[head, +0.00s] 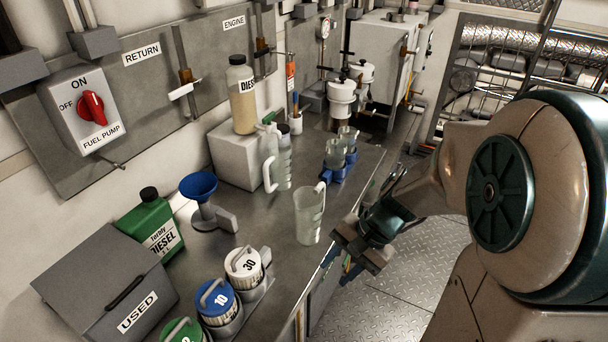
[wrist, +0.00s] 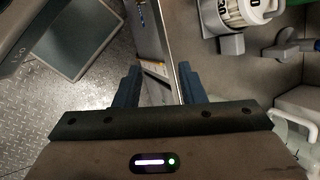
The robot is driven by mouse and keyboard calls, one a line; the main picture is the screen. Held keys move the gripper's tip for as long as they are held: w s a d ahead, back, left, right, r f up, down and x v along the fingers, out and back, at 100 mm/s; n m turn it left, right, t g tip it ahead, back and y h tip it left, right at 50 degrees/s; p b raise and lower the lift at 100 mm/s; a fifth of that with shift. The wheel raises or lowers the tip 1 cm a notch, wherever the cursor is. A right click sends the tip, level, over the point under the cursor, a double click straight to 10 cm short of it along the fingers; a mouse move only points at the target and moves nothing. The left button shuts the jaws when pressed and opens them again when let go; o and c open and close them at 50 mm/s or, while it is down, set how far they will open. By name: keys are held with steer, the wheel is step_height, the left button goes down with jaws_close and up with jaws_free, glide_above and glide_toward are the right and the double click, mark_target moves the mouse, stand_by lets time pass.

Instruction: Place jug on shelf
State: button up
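A clear jug (head: 309,216) with a handle stands upright on the grey counter near its front edge. Its pale handle (wrist: 298,102) shows at the right edge of the wrist view, with part of its clear body. A second clear jug (head: 280,165) with a handle stands farther back, beside the white block. My gripper (head: 352,268) is just off the counter's front edge, to the right of the nearer jug and apart from it. In the wrist view its two fingers (wrist: 158,85) are spread with nothing between them. I cannot tell which surface is the shelf.
A blue funnel (head: 199,187), a green diesel can (head: 152,226), lidded pots (head: 243,266) and a grey USED box (head: 105,285) crowd the counter's left. A white block (head: 235,155) carries a diesel bottle (head: 242,95). Small beakers (head: 335,155) stand behind the nearer jug.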

steer(key=w+d+f+m+t+y+b, duration=0.1)
steer(key=w+f+m+t+y+b, duration=0.3)
steer(key=w+f+m+y, duration=0.4)
steer(key=w+d+r+m+t+b, duration=0.2)
steer(key=w+d+m+t, duration=0.65)
steer(key=m, duration=0.25)
steer(key=shift+t+h, duration=0.25)
steer(key=shift+h, duration=0.15)
steer(key=x, duration=0.3)
steer(key=b+x, duration=0.1)
steer(key=x, duration=0.3)
steer(key=shift+w+a+f, duration=0.15)
steer(key=shift+a+f, duration=0.1)
steer(key=shift+r+x, duration=0.2)
steer(key=shift+x, duration=1.15)
steer(key=shift+r+x, duration=0.2)
steer(key=shift+x, duration=1.15)
steer(key=shift+c, duration=0.3)
jaws_close()
